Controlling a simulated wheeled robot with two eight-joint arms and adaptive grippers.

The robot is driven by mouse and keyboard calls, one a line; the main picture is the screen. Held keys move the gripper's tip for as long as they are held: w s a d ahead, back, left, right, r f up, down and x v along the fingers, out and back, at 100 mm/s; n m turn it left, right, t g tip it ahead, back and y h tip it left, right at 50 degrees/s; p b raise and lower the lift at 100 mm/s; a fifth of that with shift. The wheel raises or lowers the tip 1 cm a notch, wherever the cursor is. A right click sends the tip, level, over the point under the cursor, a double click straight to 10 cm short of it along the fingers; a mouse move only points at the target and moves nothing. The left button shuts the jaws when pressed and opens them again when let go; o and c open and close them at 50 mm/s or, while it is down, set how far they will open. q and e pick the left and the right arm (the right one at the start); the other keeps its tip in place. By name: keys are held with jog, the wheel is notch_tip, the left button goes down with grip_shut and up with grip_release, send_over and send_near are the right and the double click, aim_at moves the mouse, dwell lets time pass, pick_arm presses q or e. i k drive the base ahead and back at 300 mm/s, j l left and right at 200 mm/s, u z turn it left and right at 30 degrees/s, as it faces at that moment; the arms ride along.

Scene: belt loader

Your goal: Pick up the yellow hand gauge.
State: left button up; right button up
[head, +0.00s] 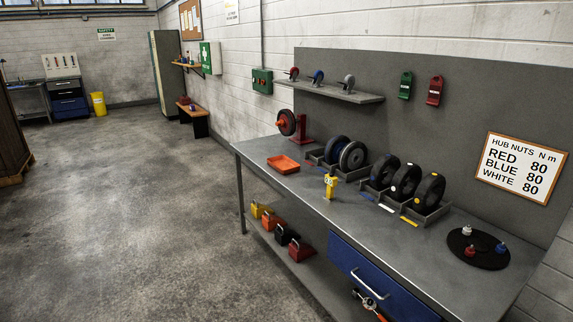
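A small upright yellow tool (330,186), which looks like the yellow hand gauge, stands on the grey workbench (285,184) near its front edge. Its upper end looks partly pale or metallic, but it is too small to read. It is left of the black wheels and right of the red tray. Neither of my grippers shows in the head view, and nothing is seen touching the yellow tool.
Wheels (404,182) sit in grey holders along the bench. A red tray (283,164) lies to the left, a black round plate (457,250) to the right. A blue drawer (375,285) is below the top. The floor (130,200) left of the bench is clear.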

aim_at(331, 181)
jog(key=i+l+u, duration=0.1)
jog(key=i+u, duration=0.35)
jog(key=i, duration=0.8)
jog(key=i+z, duration=0.35)
jog(key=i+j+z, duration=0.15)
jog(key=i+z, duration=0.2)
